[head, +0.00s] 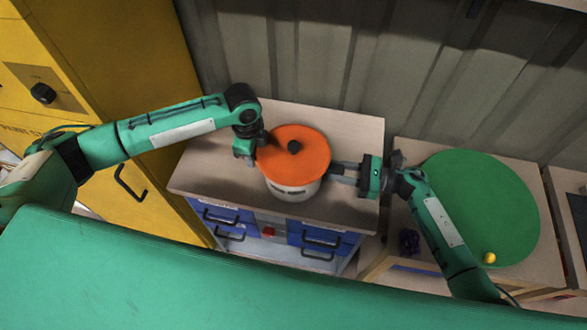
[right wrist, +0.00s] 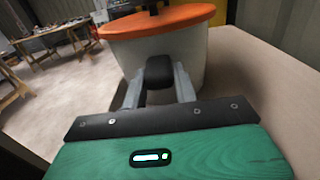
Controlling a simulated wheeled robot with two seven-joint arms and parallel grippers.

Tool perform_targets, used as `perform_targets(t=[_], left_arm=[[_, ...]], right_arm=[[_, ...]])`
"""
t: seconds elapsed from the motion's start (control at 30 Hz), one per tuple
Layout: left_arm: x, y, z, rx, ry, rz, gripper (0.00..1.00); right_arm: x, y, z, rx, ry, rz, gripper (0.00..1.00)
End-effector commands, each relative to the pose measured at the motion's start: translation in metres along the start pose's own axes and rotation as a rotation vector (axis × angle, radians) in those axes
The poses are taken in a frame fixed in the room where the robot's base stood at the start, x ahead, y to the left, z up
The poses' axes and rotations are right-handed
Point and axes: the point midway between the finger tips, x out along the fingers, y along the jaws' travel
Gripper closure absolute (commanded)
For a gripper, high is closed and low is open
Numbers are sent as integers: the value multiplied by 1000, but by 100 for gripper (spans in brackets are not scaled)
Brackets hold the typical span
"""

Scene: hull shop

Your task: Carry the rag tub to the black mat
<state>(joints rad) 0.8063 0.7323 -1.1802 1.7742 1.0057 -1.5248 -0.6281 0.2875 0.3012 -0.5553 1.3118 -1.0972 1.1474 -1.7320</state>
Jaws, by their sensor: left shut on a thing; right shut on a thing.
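The rag tub (head: 293,191) is a white round tub with an orange lid (head: 310,143) and a black knob, upright over the wooden cabinet top. I cannot tell whether it touches that top. My left gripper (head: 255,150) is shut at the tub's left side; its fingertips are largely hidden. My right gripper (head: 337,172) is shut on a dark side handle (right wrist: 160,68) of the tub, which fills much of the right wrist view (right wrist: 155,50). A dark patch (head: 578,205) shows at the right edge; I cannot tell whether it is the black mat.
The cabinet (head: 340,130) has blue drawers. To the right, a wooden surface holds a large green disc (head: 480,200), a small yellow ball (head: 489,258) and a dark purple object (head: 408,241). A yellow cabinet (head: 110,60) stands left; a corrugated wall is behind.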

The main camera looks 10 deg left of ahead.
Motion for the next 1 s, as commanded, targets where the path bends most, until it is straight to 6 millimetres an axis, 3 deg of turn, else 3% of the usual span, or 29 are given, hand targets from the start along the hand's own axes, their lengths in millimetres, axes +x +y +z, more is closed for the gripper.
perform_targets(t=[0.27, 1.0], left_arm=[[-8, -1, 0, -1, 2, -4, 100], [-52, -1, 0, -1, 1, -3, 100]], right_arm=[[-1, -1, 7, -1, -1, -2, 100], [-1, -1, 51, 0, 0, -2, 100]])
